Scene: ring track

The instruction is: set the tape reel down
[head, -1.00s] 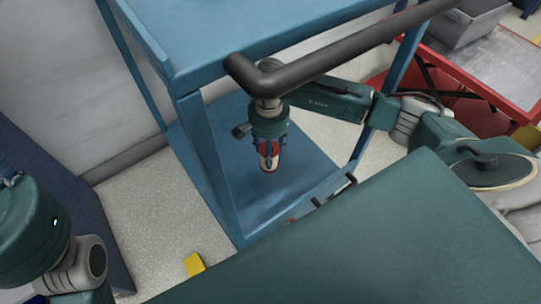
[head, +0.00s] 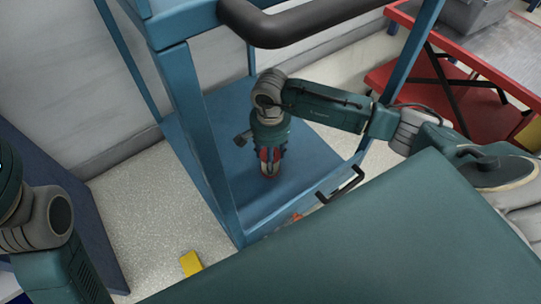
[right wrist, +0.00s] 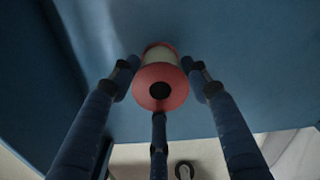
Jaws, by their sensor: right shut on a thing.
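The tape reel (right wrist: 161,87), with red end flanges and a pale middle, is between the fingers of my right gripper (right wrist: 160,78) in the right wrist view. The three blue fingers are shut around it, and its near flange with a dark central hole faces the camera. In the head view my right gripper (head: 269,160) points down inside the blue cart, over its lower shelf (head: 305,165). The reel (head: 268,171) is mostly hidden there by the fingers. I cannot tell whether it touches the shelf. My left arm shows at the left edge, but its gripper is out of view.
The cart's black handle (head: 300,28) and upper deck (head: 185,20) are above the arm, and a blue post (head: 205,140) stands to its left. A red cart (head: 475,85) is at the right. The shelf around the gripper looks clear. A yellow block (head: 190,263) is on the floor.

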